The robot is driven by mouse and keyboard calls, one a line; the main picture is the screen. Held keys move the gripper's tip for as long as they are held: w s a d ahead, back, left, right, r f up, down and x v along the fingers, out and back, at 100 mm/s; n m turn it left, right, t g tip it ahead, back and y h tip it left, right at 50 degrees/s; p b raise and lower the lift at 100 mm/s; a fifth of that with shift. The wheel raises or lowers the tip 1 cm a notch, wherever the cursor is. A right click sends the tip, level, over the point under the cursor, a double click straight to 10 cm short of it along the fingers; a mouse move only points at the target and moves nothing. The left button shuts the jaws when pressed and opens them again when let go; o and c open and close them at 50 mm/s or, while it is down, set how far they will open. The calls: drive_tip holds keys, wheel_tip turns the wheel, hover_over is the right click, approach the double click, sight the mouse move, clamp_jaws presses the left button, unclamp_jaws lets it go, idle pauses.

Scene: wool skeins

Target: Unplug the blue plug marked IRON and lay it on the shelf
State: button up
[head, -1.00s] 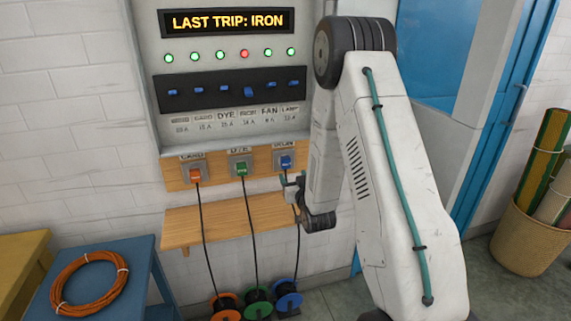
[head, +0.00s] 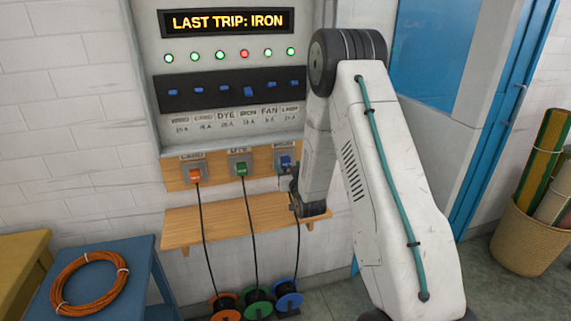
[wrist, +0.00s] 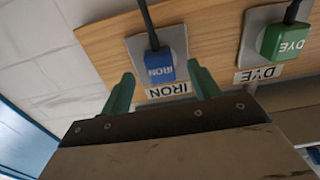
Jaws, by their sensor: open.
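The blue plug marked IRON (head: 285,162) sits in the right-hand socket of the wooden strip on the wall, with a dark cable hanging from it. In the wrist view the same blue plug (wrist: 160,67) shows upside down, in its grey socket plate (wrist: 176,38). My gripper (wrist: 160,84) is open, its two green fingers to either side of the plug's near end and apart from it. The wooden shelf (head: 235,225) is below the sockets and its top is bare where I see it. My arm hides its right part.
An orange plug (head: 194,175) and a green plug (head: 241,169) sit in the sockets to the left, their cables hanging past the shelf front to reels (head: 258,302) on the floor. A panel above reads "LAST TRIP: IRON" (head: 227,22). A blue table (head: 125,260) holds an orange cable coil.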

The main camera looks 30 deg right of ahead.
drive_tip(key=shift+x, duration=1.2)
clamp_jaws()
drive_tip(key=shift+v, duration=3)
